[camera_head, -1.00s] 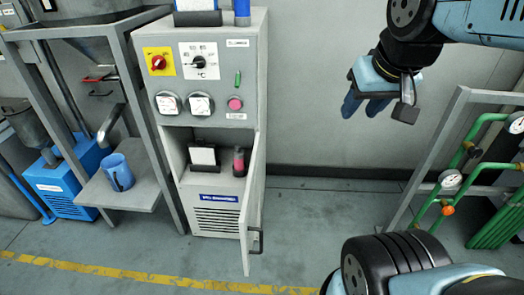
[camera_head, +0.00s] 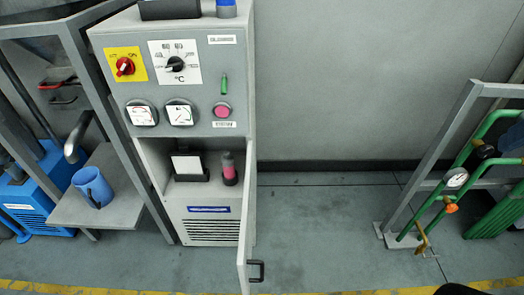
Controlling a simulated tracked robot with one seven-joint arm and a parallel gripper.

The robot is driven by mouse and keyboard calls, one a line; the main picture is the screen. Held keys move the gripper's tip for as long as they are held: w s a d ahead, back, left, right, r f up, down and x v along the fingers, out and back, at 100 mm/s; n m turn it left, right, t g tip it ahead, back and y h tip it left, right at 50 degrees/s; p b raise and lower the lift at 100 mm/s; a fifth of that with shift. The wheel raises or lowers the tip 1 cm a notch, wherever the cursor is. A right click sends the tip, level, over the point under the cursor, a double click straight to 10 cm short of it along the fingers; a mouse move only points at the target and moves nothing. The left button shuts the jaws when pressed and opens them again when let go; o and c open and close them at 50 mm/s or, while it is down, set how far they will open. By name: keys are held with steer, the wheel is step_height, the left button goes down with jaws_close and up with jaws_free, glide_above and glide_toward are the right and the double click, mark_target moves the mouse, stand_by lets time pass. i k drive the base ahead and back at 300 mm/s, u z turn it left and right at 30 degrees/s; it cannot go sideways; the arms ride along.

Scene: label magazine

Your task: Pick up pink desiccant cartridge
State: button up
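The pink desiccant cartridge (camera_head: 229,170) stands upright inside the open lower compartment of the grey cabinet (camera_head: 221,60). It has a pink lower body and a dark grey top. It is just right of a small dark holder with a white card (camera_head: 188,167). The cabinet door (camera_head: 250,200) is swung open toward me, its black handle (camera_head: 256,271) near the floor.
A blue mug (camera_head: 92,186) sits on a grey shelf (camera_head: 120,210) left of the cabinet. Green pipes with gauges (camera_head: 456,178) stand in a grey frame at the right. The floor (camera_head: 320,225) between cabinet and frame is clear.

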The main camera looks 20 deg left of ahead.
mark_target(228, 159)
steer(key=z, duration=0.5)
steer(key=k, duration=1.5)
steer(key=u, duration=1.7)
steer(key=i, duration=1.15)
steer(key=z, duration=0.05)
